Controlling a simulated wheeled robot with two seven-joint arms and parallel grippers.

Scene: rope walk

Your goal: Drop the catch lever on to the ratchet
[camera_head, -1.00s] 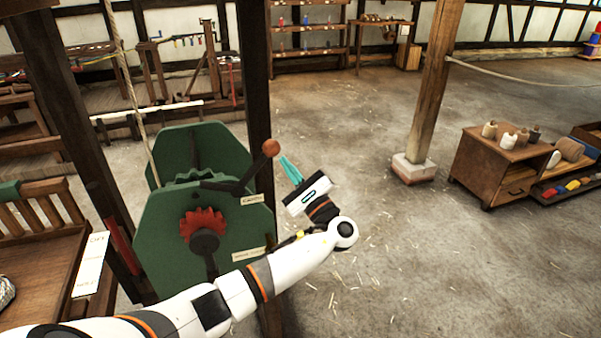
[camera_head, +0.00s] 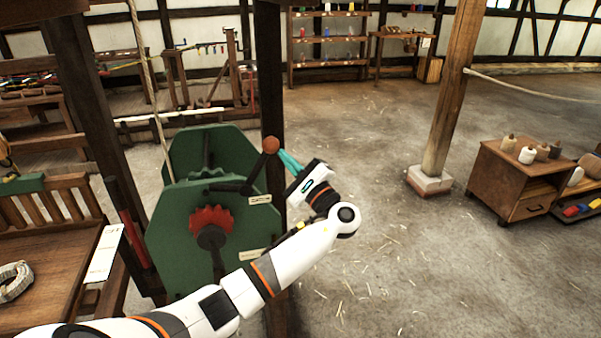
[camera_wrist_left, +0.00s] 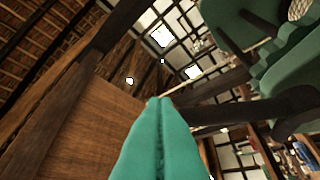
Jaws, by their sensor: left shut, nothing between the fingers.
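The catch lever is a dark arm (camera_head: 258,168) with an orange-brown ball knob (camera_head: 271,145); it slants up and right from the green winding frame (camera_head: 170,245). A red toothed wheel (camera_head: 211,219) sits on the frame's front, and dark green teeth (camera_head: 206,174) show at its top. I cannot tell which is the ratchet. My left gripper (camera_head: 283,154) is shut and empty, its teal fingertips just right of the knob; contact is unclear. In the left wrist view, the shut fingers (camera_wrist_left: 160,102) point toward a dark bar (camera_wrist_left: 225,110) near green teeth (camera_wrist_left: 268,72). My right gripper is not in view.
A dark post (camera_head: 270,80) stands close behind the lever. A rope (camera_head: 150,90) runs down to the frame. A wooden bench (camera_head: 60,262) is at left.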

